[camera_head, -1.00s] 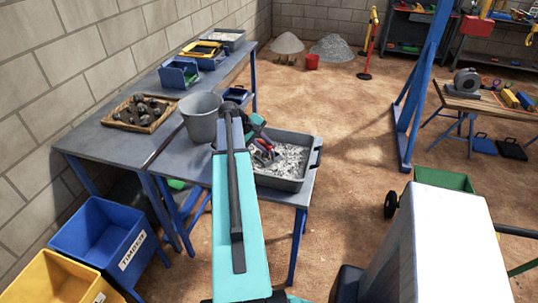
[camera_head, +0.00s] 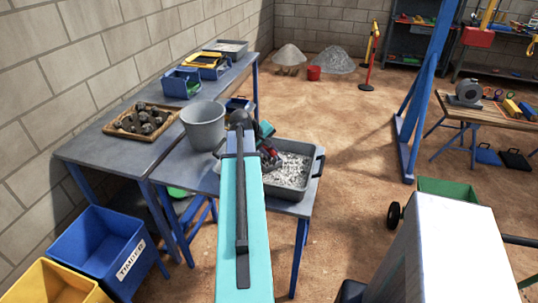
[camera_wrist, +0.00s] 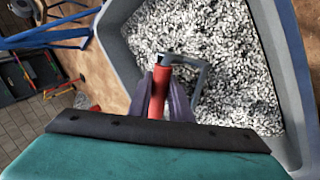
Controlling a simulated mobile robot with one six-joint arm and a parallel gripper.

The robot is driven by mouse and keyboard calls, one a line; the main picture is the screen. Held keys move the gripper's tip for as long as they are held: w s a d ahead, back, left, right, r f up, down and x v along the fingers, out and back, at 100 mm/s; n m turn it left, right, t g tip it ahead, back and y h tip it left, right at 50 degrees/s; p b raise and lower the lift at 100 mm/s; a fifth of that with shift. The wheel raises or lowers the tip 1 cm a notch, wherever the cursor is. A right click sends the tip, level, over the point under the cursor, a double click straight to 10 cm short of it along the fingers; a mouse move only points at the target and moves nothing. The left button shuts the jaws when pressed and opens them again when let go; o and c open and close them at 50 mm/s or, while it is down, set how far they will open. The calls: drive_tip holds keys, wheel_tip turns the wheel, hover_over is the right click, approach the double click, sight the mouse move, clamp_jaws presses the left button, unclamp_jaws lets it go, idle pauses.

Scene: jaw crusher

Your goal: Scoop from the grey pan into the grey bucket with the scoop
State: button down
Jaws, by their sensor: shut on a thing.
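The grey pan (camera_head: 284,193) stands on the near right part of the bench and holds grey and white gravel (camera_head: 291,170). The pan's wall (camera_wrist: 115,45) and gravel (camera_wrist: 235,75) fill much of the wrist view. My gripper (camera_wrist: 158,97) is shut on the red handle of the scoop (camera_wrist: 160,88). The scoop's grey part extends over the gravel; I cannot tell whether it is sunk in. In the head view, my gripper (camera_head: 269,158) is at the pan's left side, partly hidden by my arm. The grey bucket (camera_head: 203,126) stands upright left of the pan.
A wooden tray of dark lumps (camera_head: 143,119) lies left of the bucket. Blue and yellow bins (camera_head: 182,83) stand farther back. A blue timber bin (camera_head: 98,245) is at the lower left. A blue upright post (camera_head: 420,90) rises to the right of the bench.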

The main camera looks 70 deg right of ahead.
drive_tip(key=shift+s+a+r+p, duration=0.2)
drive_tip(key=shift+r+p, duration=0.65)
drive_tip(key=shift+r, duration=0.45)
drive_tip(key=shift+s+a+r+p, duration=0.1)
drive_tip(key=shift+s+r+p, duration=0.15)
drive_tip(key=shift+r+p, duration=0.85)
drive_tip(key=shift+s+a+r+p, duration=0.2)
drive_tip(key=shift+r+p, duration=0.45)
drive_tip(key=shift+r, duration=0.8)
